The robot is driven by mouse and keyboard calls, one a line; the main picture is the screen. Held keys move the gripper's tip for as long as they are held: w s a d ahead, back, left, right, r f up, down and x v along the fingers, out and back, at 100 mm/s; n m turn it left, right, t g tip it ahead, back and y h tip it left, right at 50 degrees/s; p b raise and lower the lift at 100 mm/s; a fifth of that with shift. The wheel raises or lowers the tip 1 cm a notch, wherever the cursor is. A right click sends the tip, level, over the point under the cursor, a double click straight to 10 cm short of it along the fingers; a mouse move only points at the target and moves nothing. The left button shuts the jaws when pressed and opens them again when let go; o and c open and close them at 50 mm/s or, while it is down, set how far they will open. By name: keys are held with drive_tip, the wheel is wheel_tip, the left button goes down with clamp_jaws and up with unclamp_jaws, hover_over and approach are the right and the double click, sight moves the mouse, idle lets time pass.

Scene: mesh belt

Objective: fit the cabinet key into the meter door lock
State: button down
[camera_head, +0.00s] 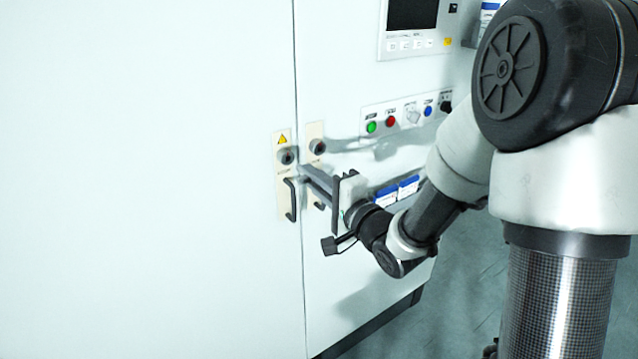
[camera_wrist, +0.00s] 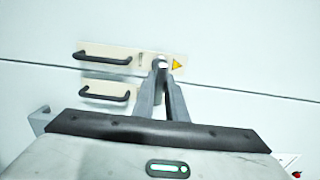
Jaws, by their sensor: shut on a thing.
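My gripper (camera_head: 304,172) is shut at the cabinet front, its fingertips close to the two door locks. In the wrist view the fingers (camera_wrist: 161,72) meet at the lock end of the upper plate, beside the yellow triangle. The key between the fingertips is too small and hidden to make out; only a small pale bit shows at the tips. The left door's round lock (camera_head: 286,156) sits under a yellow warning triangle. The right door's lock (camera_head: 318,147) sits on a plain plate. I cannot tell which is the meter door, or whether the key touches a lock.
Black bar handles stand out below the locks, on the left door (camera_head: 291,200) and beside my fingers. A panel of buttons (camera_head: 402,116) and a display unit (camera_head: 412,28) are on the right. The left door (camera_head: 150,180) is bare. Open floor (camera_head: 460,280) lies at lower right.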

sight(298, 167)
drive_tip(key=shift+x, duration=1.6)
drive_tip(key=shift+b+x, duration=0.35)
drive_tip(key=shift+x, duration=1.4)
drive_tip(key=c, duration=1.7)
unclamp_jaws()
